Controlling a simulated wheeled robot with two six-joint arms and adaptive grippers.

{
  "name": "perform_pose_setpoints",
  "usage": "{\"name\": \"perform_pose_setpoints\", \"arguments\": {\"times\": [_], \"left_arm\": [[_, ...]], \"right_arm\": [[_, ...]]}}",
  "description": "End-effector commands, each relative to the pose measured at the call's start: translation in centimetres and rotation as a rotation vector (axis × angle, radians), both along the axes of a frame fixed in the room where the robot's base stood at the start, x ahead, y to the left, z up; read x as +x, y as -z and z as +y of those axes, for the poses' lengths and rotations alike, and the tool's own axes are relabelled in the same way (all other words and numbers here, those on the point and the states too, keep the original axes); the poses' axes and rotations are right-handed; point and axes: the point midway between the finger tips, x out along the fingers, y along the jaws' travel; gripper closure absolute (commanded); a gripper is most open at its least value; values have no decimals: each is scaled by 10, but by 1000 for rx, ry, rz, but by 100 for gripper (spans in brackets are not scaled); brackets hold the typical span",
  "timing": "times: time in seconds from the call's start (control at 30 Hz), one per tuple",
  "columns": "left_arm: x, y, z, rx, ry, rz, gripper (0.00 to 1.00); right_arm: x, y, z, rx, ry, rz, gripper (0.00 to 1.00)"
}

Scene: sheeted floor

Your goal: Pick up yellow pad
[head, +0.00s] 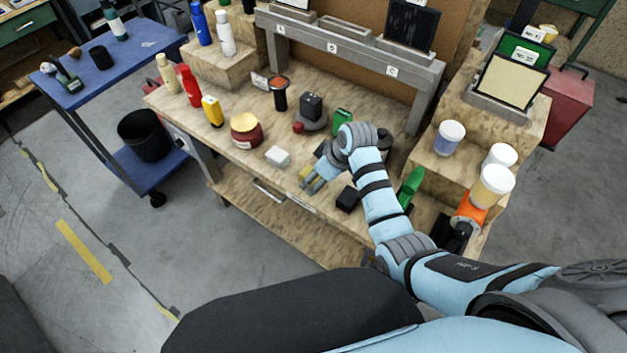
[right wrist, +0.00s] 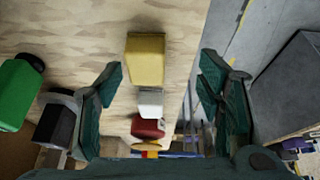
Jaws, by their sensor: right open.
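The yellow pad (right wrist: 146,58) lies on the wooden workbench top, between the two spread fingers of my right gripper (right wrist: 160,82) in the right wrist view. The gripper is open, and no finger is seen touching the pad. In the head view my right gripper (head: 310,180) is low over the front part of the bench, and a small piece of the yellow pad (head: 304,171) shows beside its fingers; the rest is hidden by them. My left gripper is not in view.
A white block (head: 277,156) and a red jar (head: 246,130) stand left of the gripper. A black block (head: 347,199) lies close on its right. A green box (head: 342,122) and a grey-based black object (head: 311,108) stand behind. The bench's front edge is near.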

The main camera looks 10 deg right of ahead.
Motion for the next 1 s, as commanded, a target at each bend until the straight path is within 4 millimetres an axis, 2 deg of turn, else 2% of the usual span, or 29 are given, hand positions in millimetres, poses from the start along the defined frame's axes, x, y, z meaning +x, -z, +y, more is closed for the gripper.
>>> {"name": "perform_pose_setpoints", "arguments": {"times": [0.03,0.1,0.2,0.3,0.4,0.47,0.57,0.63,0.8,1.0], "left_arm": [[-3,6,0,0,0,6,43],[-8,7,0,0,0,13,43],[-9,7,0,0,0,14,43],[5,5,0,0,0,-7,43],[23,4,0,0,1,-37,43],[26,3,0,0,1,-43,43],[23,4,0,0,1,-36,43],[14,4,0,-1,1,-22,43],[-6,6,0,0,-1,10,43],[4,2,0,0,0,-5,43]], "right_arm": [[7,11,2,0,-1,5,39],[14,20,4,-1,-1,11,39],[17,22,5,-1,-2,13,39],[16,21,5,-1,-2,15,39],[15,21,5,0,-3,15,55],[15,21,5,-1,-3,16,65],[15,22,5,-1,-2,16,81],[15,22,5,-1,-2,16,91],[15,22,5,-1,-2,16,91],[15,11,5,-1,-2,16,91]]}}
